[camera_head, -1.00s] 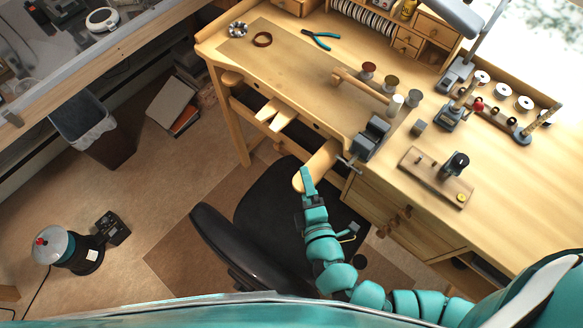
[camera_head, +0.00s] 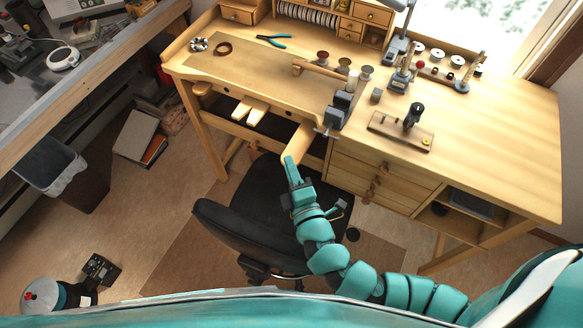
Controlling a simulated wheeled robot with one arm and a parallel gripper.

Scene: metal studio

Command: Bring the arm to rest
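My teal arm reaches in from the lower right of the head view and bends up over the black chair (camera_head: 240,235). My gripper (camera_head: 289,163) is at its end, just in front of the wooden bench pin (camera_head: 300,147) on the front of the workbench (camera_head: 235,75). Its fingertips overlap the lower end of the pin in the picture. I cannot tell whether they touch it. The fingers are seen almost edge-on, so a gap between them cannot be made out. No held object shows.
A vise (camera_head: 332,117) sits at the bench edge above the gripper. Pliers (camera_head: 273,41), a ring-shaped item (camera_head: 223,48) and spools lie on the bench. A waste bin (camera_head: 65,175) and books (camera_head: 139,138) stand on the floor at left. Bare floor (camera_head: 150,215) lies left of the chair.

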